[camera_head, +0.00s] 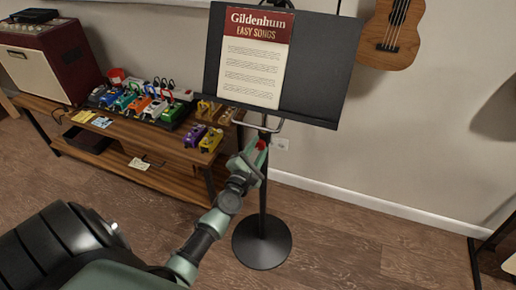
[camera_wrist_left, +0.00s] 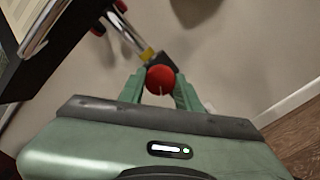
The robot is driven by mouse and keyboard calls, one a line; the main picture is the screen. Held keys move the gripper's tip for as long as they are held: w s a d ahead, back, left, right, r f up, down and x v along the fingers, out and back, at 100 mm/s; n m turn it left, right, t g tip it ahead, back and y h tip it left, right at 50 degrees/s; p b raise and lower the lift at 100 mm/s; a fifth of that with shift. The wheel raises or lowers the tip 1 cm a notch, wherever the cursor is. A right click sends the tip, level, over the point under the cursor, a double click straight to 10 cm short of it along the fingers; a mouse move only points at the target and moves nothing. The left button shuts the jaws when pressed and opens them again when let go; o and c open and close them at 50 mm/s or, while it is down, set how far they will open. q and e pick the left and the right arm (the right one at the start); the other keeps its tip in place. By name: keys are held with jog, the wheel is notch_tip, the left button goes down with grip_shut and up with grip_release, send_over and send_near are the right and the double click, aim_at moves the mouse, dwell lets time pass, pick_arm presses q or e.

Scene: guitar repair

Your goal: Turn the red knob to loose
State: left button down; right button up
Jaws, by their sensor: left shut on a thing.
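The red knob (camera_head: 261,145) is on the pole of a black music stand (camera_head: 318,62), just below its desk. In the left wrist view the round red knob (camera_wrist_left: 160,79) sits between the two green fingers of my left gripper (camera_wrist_left: 160,92). A thin pale line marks the knob's face. My left gripper (camera_head: 256,153) is shut on the knob, reaching it from the lower left in the head view. The fingers cover the knob's sides. My right gripper is not in view.
A sheet titled "Easy Songs" (camera_head: 253,60) rests on the stand's desk. The stand's round base (camera_head: 262,243) is on the wood floor. A wooden bench (camera_head: 165,150) with several pedals is at left. A ukulele (camera_head: 391,38) hangs on the wall.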

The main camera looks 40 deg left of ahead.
pick_arm(q)
jog(key=c, duration=1)
grip_release()
jog(key=shift+f, duration=0.1)
jog(key=v, duration=0.8)
jog(key=shift+b, duration=0.35)
jog(key=shift+w, duration=0.1)
jog(key=s+d+f+m+g+h+p, duration=0.1)
jog(key=s+d+f+m+g+h, duration=0.25)
jog(key=f, duration=0.65)
jog(key=s+d+f+m+g, duration=0.1)
jog(key=s+d+f+m, duration=0.25)
jog(key=f+m, duration=0.5)
jog(key=s+d+f+m+g+h+p, duration=0.1)
jog(key=s+d+f+m+g, duration=0.3)
jog(key=f, duration=0.7)
jog(key=s+f+m+g+p, duration=0.1)
jog(key=s+f+m+g, duration=0.3)
jog(key=s, duration=1.1)
jog(key=s+f+m+g, duration=0.4)
jog(key=s+f+m, duration=0.7)
jog(key=s, duration=0.5)
jog(key=shift+s+d+f+p, duration=0.25)
jog(key=shift+d+f+p, duration=0.1)
jog(key=shift+f, duration=0.25)
